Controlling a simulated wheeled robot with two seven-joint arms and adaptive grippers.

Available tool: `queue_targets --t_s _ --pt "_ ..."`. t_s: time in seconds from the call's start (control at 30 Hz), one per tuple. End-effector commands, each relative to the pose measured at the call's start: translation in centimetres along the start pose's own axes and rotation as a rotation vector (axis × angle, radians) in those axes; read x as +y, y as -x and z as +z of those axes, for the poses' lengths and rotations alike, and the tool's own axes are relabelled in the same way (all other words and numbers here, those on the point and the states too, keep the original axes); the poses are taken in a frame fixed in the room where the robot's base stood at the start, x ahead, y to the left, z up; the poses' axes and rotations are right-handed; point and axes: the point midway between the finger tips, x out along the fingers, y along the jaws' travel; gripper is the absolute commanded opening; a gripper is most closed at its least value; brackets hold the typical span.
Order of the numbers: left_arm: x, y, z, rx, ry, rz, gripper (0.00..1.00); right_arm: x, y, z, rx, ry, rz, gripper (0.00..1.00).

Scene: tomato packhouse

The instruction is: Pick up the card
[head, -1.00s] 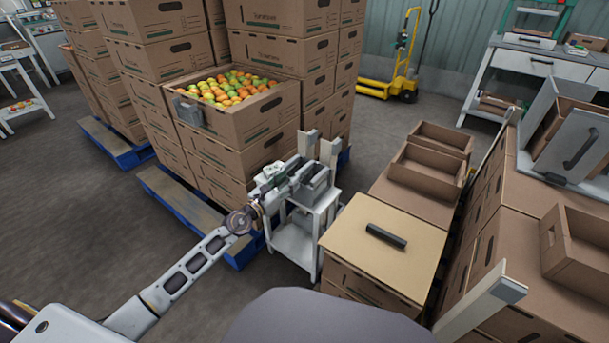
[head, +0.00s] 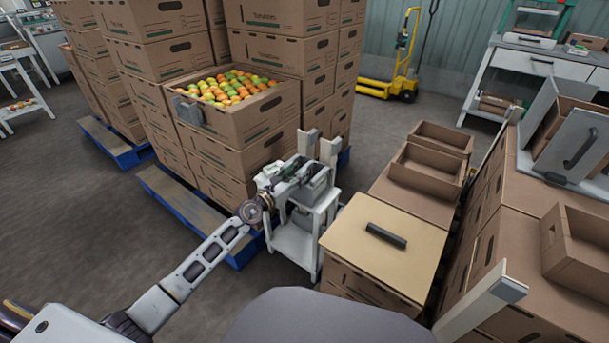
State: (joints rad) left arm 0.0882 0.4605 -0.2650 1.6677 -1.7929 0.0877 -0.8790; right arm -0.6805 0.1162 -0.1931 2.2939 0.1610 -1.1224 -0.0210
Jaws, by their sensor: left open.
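My left gripper (head: 308,176) is over the top of a small white stand (head: 293,243), in front of the stacked boxes. It is open; its fingertips are small and hard to separate from the stand's top. I cannot make out a clear card. A small green and white patch shows beside the gripper, and I cannot tell whether it is a card or part of something else. The gripper and wrist hide much of the stand's top. My right gripper is not in view.
Stacked boxes with an open box of tomatoes (head: 243,118) stand on a blue pallet (head: 180,208) behind. A box with a tan top (head: 350,225) and dark handle (head: 386,235) stands right of the stand. Empty trays (head: 428,170) lie beyond. Grey floor is free at left.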

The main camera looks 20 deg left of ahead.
Motion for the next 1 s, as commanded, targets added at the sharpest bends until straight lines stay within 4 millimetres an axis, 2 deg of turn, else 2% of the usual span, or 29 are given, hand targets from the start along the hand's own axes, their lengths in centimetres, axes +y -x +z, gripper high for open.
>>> queue_targets --t_s 0.17,0.43,0.7,1.0 --pt "-0.1 -0.6 0.0 -0.002 0.001 0.000 0.41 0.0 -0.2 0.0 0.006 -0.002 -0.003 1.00" --pt "-0.4 -2.9 -0.4 -0.002 0.001 0.000 0.41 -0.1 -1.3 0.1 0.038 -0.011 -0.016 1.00" --pt "-0.4 -4.8 -0.4 -0.001 0.002 0.000 0.41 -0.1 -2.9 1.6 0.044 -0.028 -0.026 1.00" --pt "-0.4 -5.2 -0.3 0.000 0.000 0.000 0.41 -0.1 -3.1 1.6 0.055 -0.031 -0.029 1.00"
